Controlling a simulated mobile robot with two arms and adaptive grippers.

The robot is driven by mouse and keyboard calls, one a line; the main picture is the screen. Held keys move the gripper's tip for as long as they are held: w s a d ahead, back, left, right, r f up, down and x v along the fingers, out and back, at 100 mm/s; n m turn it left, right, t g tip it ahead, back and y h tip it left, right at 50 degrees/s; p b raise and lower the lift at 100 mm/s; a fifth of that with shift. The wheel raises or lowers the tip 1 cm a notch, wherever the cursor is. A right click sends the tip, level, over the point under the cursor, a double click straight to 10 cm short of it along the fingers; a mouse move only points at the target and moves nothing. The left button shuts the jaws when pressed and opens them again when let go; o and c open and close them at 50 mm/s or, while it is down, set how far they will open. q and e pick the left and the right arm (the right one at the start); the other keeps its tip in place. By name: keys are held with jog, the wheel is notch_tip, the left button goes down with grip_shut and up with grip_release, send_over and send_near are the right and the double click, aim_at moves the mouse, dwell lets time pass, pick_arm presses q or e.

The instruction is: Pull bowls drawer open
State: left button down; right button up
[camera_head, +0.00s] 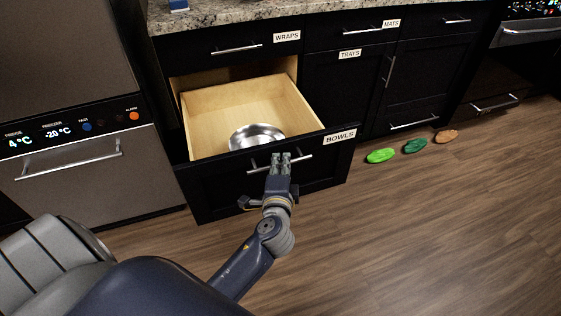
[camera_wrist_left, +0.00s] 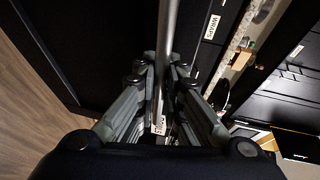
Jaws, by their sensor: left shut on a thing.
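The bowls drawer (camera_head: 215,192) has a black front with a "BOWLS" label and is pulled well out of the cabinet. Its light wood inside shows, with a shiny metal bowl (camera_head: 256,137) in it near the front. My left gripper (camera_head: 281,157) is shut on the drawer's silver bar handle (camera_head: 303,157), near the handle's middle. In the left wrist view the handle (camera_wrist_left: 168,35) runs between the two fingers of the gripper (camera_wrist_left: 163,75). My right gripper is not in view.
The wraps drawer (camera_head: 213,42) above and the trays door (camera_head: 343,88) beside are closed. A steel fridge (camera_head: 90,170) stands at the left. Green and orange objects, including a bright green one (camera_head: 381,155), lie on the wood floor (camera_head: 430,230). The floor in front is otherwise clear.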

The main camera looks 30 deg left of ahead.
pick_arm(q)
jog(key=c, duration=2)
grip_release()
jog(key=shift+o, duration=0.2)
jog(key=v, duration=1.2)
jog(key=shift+f, duration=0.1)
